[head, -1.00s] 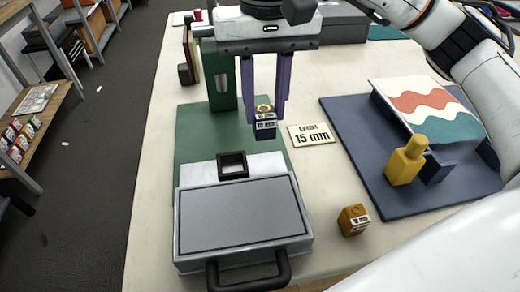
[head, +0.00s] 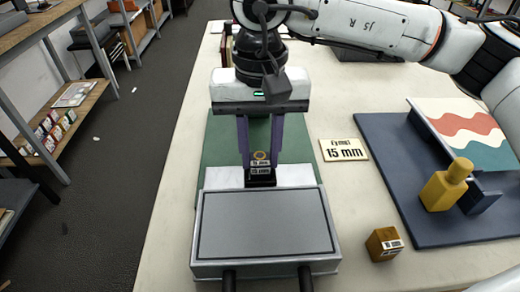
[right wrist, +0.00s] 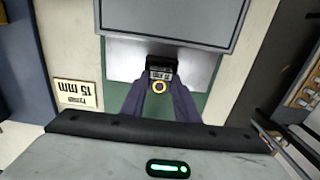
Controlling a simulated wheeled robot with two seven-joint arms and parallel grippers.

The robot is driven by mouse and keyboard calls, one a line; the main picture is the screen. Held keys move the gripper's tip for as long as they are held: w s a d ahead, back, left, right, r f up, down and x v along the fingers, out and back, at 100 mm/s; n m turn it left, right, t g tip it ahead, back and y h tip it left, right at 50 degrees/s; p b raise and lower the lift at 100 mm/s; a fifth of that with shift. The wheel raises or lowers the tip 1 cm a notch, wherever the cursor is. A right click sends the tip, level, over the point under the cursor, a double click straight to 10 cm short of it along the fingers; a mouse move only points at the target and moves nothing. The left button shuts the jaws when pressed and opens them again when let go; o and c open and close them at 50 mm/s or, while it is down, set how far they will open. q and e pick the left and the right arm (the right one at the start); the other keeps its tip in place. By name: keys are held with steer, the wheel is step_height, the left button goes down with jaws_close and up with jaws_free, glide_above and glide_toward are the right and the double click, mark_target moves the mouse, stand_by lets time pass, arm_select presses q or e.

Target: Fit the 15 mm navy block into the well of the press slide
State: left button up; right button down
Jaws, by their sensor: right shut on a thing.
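The navy block (head: 260,164), with 15 mm labels and a yellow ring on top, is between the fingers of my right gripper (head: 260,158), which is shut on it. The black-rimmed well (head: 262,182) of the press slide (head: 212,178) is directly at the block in the head view. In the right wrist view the block (right wrist: 159,77) overlaps the well (right wrist: 163,62). I cannot tell whether its lower end is inside the well or just above it. My left gripper is not in view.
A 15 mm card (head: 344,150) lies right of the press. A mustard block (head: 384,244) stands on the table at the front right. A navy board (head: 400,190) holds a yellow bottle-shaped piece (head: 446,186) and a wavy-striped panel (head: 465,130).

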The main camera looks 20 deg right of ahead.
mark_target(260, 159)
steer(key=shift+f, duration=0.2)
steer(key=c, duration=1.4)
jaws_free()
steer(key=shift+o, duration=0.2)
step_height(260, 159, up, 12)
steer(key=shift+r, duration=0.15)
